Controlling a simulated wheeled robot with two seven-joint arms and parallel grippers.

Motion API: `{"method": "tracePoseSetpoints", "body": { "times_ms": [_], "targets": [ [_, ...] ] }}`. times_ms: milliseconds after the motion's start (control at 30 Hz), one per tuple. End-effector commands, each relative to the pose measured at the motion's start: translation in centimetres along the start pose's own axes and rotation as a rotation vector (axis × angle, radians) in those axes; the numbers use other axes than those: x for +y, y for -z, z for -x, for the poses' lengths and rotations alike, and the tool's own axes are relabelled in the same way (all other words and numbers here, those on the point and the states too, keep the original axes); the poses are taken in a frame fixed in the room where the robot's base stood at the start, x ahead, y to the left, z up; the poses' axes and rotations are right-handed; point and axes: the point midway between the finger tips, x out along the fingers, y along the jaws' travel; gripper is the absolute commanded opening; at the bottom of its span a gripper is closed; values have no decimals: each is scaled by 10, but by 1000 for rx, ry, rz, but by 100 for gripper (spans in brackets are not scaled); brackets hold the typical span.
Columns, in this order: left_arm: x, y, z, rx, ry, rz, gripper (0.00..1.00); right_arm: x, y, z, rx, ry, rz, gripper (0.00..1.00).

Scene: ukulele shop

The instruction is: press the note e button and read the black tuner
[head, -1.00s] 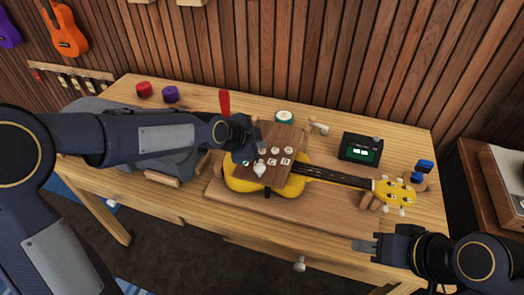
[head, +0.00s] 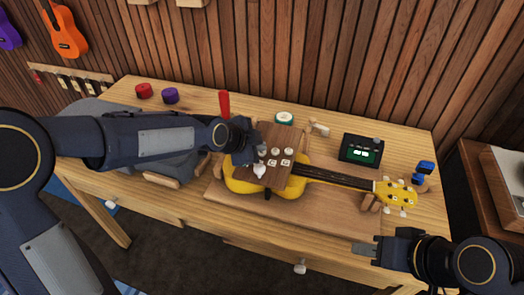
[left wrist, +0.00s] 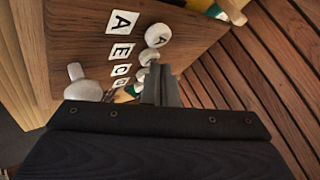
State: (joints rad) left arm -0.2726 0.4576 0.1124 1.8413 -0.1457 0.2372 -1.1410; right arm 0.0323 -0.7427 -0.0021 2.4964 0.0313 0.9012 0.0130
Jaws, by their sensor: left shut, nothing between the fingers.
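The wooden button box (head: 278,178) stands over the yellow ukulele's body, with round white buttons (head: 288,151), letter labels and a white knob (head: 259,171). In the left wrist view the note E label (left wrist: 122,52) sits between the A label (left wrist: 122,22) and the C label (left wrist: 121,70); a white button (left wrist: 148,57) is beside E. My left gripper (head: 261,151) is shut and empty, its fingertips (left wrist: 159,76) close to the button row; contact cannot be told. The black tuner (head: 361,149) has a lit green screen, too small to read. My right gripper (head: 364,249) is by the front edge.
The ukulele neck (head: 340,178) runs right to its yellow headstock (head: 398,193). A blue clip-like item (head: 424,169) is at the right. Red (head: 144,90) and purple (head: 170,95) round items, a red upright piece (head: 224,103) and a green-white roll (head: 284,118) stand behind.

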Motion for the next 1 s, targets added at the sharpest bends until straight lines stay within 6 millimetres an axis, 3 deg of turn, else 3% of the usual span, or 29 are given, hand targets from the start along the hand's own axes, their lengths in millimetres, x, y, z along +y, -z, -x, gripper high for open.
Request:
{"method": "tracePoseSetpoints", "body": {
  "times_ms": [600,1000],
  "targets": [
    [2,-2,-2,-1,-2,1,0,1,-2,-3,0,0,0,36],
    [-7,7,10,-1,-1,1,0,-2,3,5,0,0,0,36]
  ]
}}
